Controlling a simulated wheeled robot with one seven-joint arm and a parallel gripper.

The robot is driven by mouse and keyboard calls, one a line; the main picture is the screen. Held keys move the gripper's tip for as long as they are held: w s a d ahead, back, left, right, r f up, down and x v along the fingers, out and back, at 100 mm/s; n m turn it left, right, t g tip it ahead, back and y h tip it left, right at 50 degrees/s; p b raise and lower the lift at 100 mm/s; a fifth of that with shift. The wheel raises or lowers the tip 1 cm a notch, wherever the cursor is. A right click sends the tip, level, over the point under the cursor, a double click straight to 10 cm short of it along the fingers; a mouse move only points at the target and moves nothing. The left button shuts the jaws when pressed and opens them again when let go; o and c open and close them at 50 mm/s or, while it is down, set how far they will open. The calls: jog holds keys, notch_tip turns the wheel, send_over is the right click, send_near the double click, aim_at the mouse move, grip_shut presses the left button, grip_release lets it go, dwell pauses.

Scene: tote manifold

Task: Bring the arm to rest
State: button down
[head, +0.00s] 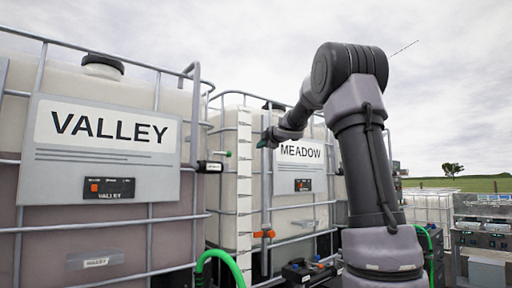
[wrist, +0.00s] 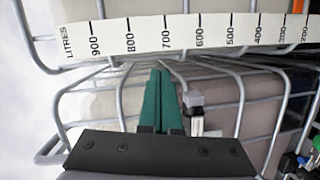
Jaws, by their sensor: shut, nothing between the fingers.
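My arm is raised and bent, and it reaches to the left in the head view in front of the MEADOW tote (head: 300,190). My gripper (head: 266,139) is at its end, held up near the white scale strip of that tote. In the wrist view the two green fingers of my gripper (wrist: 162,88) lie together with nothing between them. Whether the fingertips touch the tote's frame cannot be told.
The VALLEY tote (head: 105,225) in its metal cage stands at the left. The litre scale (wrist: 200,33) runs close across the wrist view. A green hose (head: 222,262) and an orange-handled valve (head: 264,234) are low in the middle. Equipment (head: 482,235) stands at the right. Open sky is above.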

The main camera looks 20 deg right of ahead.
dwell(0.4)
jog(key=s+d+f+m+g+h, duration=0.1)
jog(key=s+f+m+h, duration=0.15)
jog(key=s+m, duration=0.55)
jog(key=s+d+f+m+g+h, duration=0.1)
jog(key=s+d+m+h, duration=0.15)
jog(key=s+m, duration=0.5)
jog(key=s+a+f+m+g+y, duration=0.1)
jog(key=s+a+f+m+g, duration=0.1)
jog(key=s+a+f, duration=0.2)
jog(key=s+a+f+m+g+y, duration=0.2)
jog(key=s+a+f, duration=0.2)
jog(key=s+f, duration=0.7)
jog(key=s+a+f+m+g+y, duration=0.2)
jog(key=s+a+f, duration=0.3)
jog(key=s, duration=0.7)
notch_tip(320, 180, down, 2)
jog(key=shift+s+f+m+g, duration=0.2)
jog(key=shift+m+g, duration=0.15)
jog(key=shift+g, duration=0.25)
